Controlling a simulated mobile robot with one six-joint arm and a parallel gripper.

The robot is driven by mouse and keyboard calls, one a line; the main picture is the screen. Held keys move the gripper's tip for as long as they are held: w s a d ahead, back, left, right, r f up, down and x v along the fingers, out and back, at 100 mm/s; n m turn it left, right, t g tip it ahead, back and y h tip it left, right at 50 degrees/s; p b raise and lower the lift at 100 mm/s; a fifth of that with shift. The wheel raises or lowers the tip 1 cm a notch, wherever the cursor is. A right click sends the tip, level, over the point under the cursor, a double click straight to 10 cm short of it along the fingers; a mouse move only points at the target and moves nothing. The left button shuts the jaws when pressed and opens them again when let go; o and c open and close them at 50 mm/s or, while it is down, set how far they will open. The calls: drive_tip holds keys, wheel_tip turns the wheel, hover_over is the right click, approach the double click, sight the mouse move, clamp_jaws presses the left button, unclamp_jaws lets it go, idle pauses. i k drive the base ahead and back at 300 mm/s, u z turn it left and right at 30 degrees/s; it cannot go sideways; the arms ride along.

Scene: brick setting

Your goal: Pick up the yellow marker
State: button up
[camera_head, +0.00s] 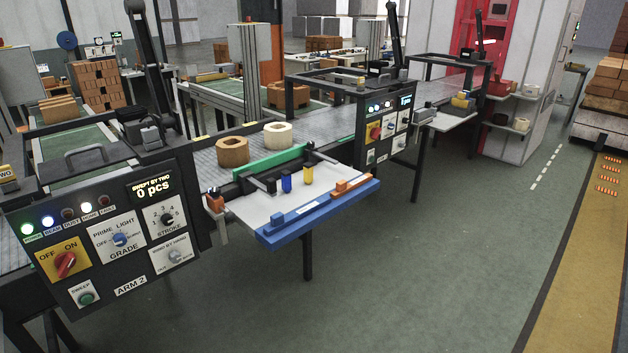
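A small yellow marker (308,175) stands upright on a white tray-like shelf (262,212) in the middle of the view. A similar blue marker (286,183) stands just to its left, apart from it. The shelf has a blue front edge bar (315,214) and a green bar (270,161) along its back. My gripper is not in view.
A brown ring (232,152) and a cream ring (278,136) sit on the conveyor behind the shelf. A control panel (105,235) stands at left, another (388,125) behind at right. An orange block (350,185) lies at the shelf's right. Open green floor (430,260) lies in front and right.

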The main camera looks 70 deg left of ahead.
sight(307, 167)
drive_tip(key=u, duration=0.3)
drive_tip(key=i, duration=1)
drive_tip(key=k, duration=0.15)
drive_tip(key=u, duration=3.05)
